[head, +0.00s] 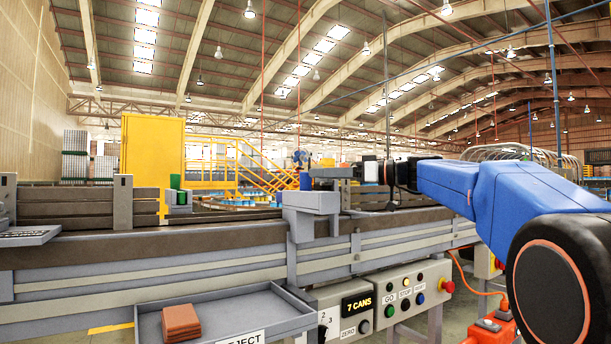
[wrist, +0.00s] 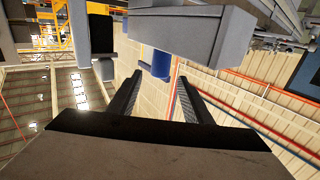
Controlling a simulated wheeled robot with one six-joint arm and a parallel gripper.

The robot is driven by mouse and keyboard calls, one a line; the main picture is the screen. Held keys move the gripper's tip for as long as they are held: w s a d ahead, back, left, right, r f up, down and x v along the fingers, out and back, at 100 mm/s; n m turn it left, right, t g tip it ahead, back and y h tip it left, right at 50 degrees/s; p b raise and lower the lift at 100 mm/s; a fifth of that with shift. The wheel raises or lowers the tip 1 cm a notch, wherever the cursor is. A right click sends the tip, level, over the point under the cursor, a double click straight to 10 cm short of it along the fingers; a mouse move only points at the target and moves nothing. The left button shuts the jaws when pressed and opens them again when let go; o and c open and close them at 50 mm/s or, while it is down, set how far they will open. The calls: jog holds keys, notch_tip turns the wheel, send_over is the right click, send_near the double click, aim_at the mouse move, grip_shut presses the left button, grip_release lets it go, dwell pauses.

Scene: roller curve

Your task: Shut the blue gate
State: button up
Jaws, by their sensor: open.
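A short blue upright piece (head: 305,181), which looks like the blue gate's handle, stands on a grey block (head: 311,203) at the conveyor's near rail. In the wrist view, which is turned over, the blue piece (wrist: 162,65) hangs from the grey block (wrist: 190,32). My gripper (head: 316,173) reaches in from the right, very close to the blue piece. In the wrist view my gripper (wrist: 159,77) is open and empty, with the blue piece just beyond and between the fingertips. I cannot tell contact or how far the gate stands open.
A green piece (head: 175,181) stands by a grey post farther left on the conveyor (head: 150,243). A yellow cabinet (head: 152,150) stands behind.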

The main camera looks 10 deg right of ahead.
aim_at(305, 174)
jog(key=shift+x, duration=2.95)
jog(key=shift+c, duration=0.3)
grip_shut()
jog(key=shift+w+a, duration=0.25)
jog(key=shift+w, duration=0.6)
jog(key=shift+w+a, duration=0.25)
jog(key=shift+w, duration=0.55)
jog(key=shift+o, duration=0.3)
grip_release()
jog(key=shift+w, duration=0.15)
